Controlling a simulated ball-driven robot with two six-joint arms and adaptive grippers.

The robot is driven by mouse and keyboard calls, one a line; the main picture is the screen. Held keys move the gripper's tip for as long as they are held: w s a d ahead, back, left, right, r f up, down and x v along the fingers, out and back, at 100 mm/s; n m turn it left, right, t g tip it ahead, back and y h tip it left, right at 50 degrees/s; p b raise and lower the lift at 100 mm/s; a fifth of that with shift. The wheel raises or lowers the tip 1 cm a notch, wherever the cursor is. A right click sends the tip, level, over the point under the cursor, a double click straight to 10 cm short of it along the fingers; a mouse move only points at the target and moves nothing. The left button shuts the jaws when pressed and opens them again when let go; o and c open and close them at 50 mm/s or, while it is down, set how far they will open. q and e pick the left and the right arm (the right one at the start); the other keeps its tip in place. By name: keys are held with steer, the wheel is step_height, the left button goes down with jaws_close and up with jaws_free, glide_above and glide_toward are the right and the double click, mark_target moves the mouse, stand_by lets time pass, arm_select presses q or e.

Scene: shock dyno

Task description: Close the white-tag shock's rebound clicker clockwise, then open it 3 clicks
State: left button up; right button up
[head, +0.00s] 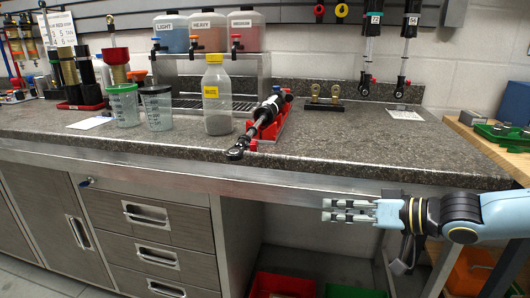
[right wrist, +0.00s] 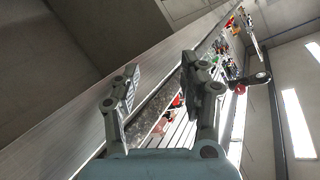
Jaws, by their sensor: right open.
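A black and silver shock (head: 262,119) lies in a red cradle (head: 275,127) on the counter, its eye end pointing toward the front edge. I cannot make out a white tag or clicker on it. Two more shocks hang on the back wall, one under a label 72 (head: 371,45) and one under a label 54 (head: 407,45). My right gripper (head: 330,210) is in front of the counter, below its top edge, pointing left and away from all shocks. In the right wrist view its fingers (right wrist: 160,78) are apart with nothing between them. My left gripper is not in view.
The grey counter (head: 340,150) has free room right of the cradle. A yellow-labelled bottle (head: 217,100) and two clear cups (head: 157,108) stand left of it. Three fluid jugs (head: 208,32) stand behind. Red (head: 283,286) and green bins are below.

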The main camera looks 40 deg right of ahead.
mark_target(257, 146)
steer(key=w+a+r+y, duration=0.1)
steer(key=a+r+y, duration=0.15)
steer(key=r, duration=0.35)
steer(key=w+a+r+y, duration=0.2)
steer(key=r+y, duration=0.2)
steer(key=r, duration=0.3)
steer(key=shift+m+t, duration=0.3)
steer(key=shift+b+x, duration=5.2)
steer(key=shift+b, duration=0.9)
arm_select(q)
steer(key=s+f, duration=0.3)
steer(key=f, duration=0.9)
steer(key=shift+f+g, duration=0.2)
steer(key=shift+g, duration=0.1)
arm_select(e)
steer(key=shift+a+r, duration=0.1)
steer(key=shift+r, duration=0.15)
jaws_close()
